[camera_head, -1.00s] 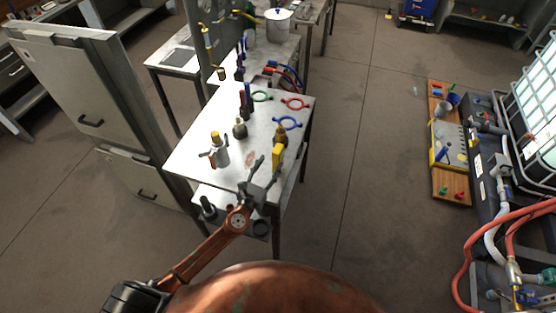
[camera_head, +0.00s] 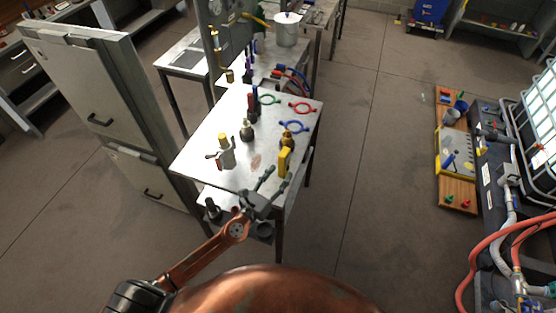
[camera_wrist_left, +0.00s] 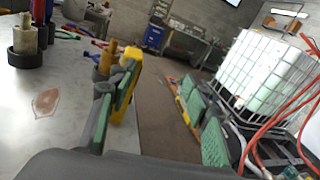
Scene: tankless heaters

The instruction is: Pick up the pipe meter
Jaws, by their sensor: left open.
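A yellow meter-like device (camera_head: 285,161) with a brass-coloured fitting stands near the right edge of the metal table (camera_head: 205,165); I take it to be the pipe meter. It also shows in the left wrist view (camera_wrist_left: 128,88), upright, partly behind one finger. My right gripper is not in view.
A grey cabinet (camera_head: 95,95) stands left. Open floor (camera_head: 365,170) lies to the right.

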